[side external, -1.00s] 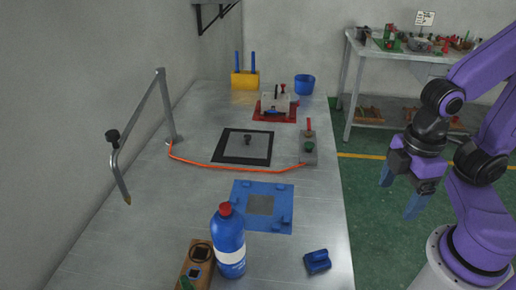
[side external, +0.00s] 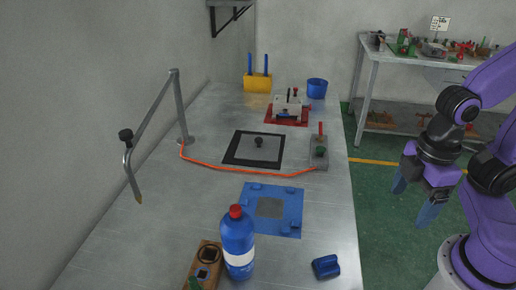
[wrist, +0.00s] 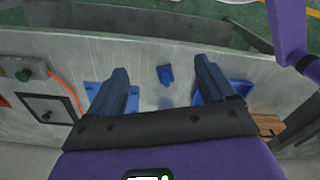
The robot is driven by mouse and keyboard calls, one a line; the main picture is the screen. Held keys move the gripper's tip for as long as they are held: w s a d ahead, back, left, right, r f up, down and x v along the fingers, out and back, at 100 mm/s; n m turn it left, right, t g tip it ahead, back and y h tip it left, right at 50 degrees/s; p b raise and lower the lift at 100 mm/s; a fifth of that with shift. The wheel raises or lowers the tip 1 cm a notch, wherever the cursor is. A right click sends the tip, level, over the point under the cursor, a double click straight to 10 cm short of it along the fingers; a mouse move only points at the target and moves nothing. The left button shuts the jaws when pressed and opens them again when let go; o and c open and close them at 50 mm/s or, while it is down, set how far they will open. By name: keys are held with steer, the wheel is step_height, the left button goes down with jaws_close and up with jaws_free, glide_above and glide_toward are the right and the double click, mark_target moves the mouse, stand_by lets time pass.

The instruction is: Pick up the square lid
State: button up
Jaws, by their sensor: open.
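The square lid (side external: 254,156) looks like a flat grey plate with a dark round knob in its middle. It lies inside a black square frame (side external: 232,157) on the metal table. In the wrist view the lid (wrist: 40,104) is at the left, with its knob up. My gripper (side external: 414,204) is open and empty, to the right of the table over the green floor. It is well apart from the lid. In the wrist view my gripper's two blue fingers (wrist: 160,76) are spread, with nothing held between them.
A blue plate (side external: 286,196), a blue bottle with a red cap (side external: 238,243), a wooden box (side external: 206,262) and a blue block (side external: 326,266) are nearer. A control box (side external: 319,158) and orange cable (side external: 235,169) adjoin the lid. A bent metal post (side external: 183,110) stands left.

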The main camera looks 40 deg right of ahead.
steer(key=shift+c, duration=0.3)
steer(key=c, duration=0.4)
steer(key=shift+o, duration=0.2)
steer(key=w+a+r+m, duration=0.1)
steer(key=w+a+m, duration=0.15)
steer(key=w, duration=0.35)
steer(key=w+a+m, duration=0.1)
steer(key=w+a, duration=0.2)
steer(key=w, duration=0.2)
steer(key=m+t, duration=0.4)
steer(key=m, duration=0.5)
glide_above(259, 139)
steer(key=s, duration=0.3)
step_height(259, 139, down, 14)
steer(key=shift+w+r, duration=0.1)
steer(key=shift+w+x, duration=0.15)
steer(key=shift+x, duration=1.1)
steer(key=shift+w+x, duration=0.15)
steer(key=shift+x, duration=1.15)
